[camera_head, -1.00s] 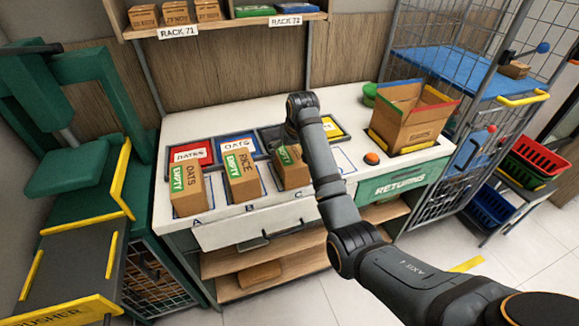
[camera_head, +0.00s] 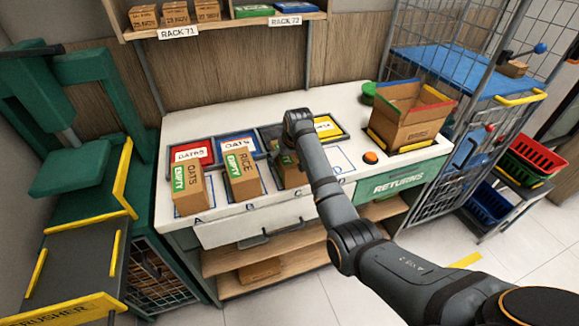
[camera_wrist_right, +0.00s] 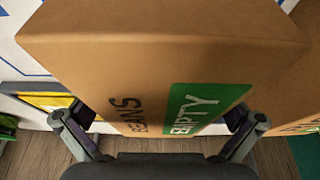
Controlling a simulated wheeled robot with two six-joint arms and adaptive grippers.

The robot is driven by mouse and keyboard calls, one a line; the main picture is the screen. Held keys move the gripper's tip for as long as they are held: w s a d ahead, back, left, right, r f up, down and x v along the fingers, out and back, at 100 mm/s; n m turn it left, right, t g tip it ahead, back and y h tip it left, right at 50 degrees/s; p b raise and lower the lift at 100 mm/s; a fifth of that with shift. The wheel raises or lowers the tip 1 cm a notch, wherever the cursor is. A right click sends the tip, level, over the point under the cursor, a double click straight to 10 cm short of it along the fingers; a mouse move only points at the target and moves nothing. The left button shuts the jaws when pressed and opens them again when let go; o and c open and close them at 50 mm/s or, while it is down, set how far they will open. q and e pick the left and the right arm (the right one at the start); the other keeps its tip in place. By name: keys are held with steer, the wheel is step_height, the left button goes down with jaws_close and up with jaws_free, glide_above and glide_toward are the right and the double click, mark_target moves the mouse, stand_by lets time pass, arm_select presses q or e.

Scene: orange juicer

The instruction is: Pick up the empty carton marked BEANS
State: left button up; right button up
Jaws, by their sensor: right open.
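The brown carton marked BEANS, with a green EMPTY label, fills much of the right wrist view (camera_wrist_right: 160,75). In the head view the carton (camera_head: 291,177) stands at the front of the counter, third from the left, its upper part partly hidden by my right gripper. My right gripper (camera_head: 290,143) is over the top of this carton. In the right wrist view its two fingers (camera_wrist_right: 162,122) are apart, one at each side of the carton's lettered face. I cannot tell whether they touch it. My left gripper is not in view.
Cartons marked OATS (camera_head: 189,190) and RICE (camera_head: 242,178) stand left of it. Shallow trays (camera_head: 192,153) lie behind. A large open box (camera_head: 405,117) stands right, near an orange button (camera_head: 370,157). A green crusher (camera_head: 75,175) is at the left.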

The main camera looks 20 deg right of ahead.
steer(key=shift+f, duration=0.2)
stand_by(0.4)
steer(key=shift+c, duration=0.4)
steer(key=shift+s, duration=0.1)
steer(key=c, duration=1)
